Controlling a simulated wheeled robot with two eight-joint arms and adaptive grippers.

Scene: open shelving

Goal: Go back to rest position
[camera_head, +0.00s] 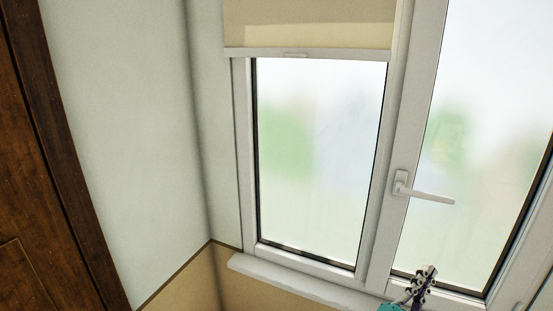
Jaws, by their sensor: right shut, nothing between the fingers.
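My right gripper (427,272) shows at the bottom of the head view, right of centre. It is small, with dark and pale parts and a teal part (391,307) below it. It points upward in front of the lower window frame and is shut with nothing in it. My left gripper is not in view. No loose object shows near the right gripper.
A white-framed window (376,185) with a handle (423,190) fills the right side. A beige blind (310,25) covers its top left. A white sill (300,283) runs below. A pale wall (125,130) and a dark wooden door (35,180) are at left.

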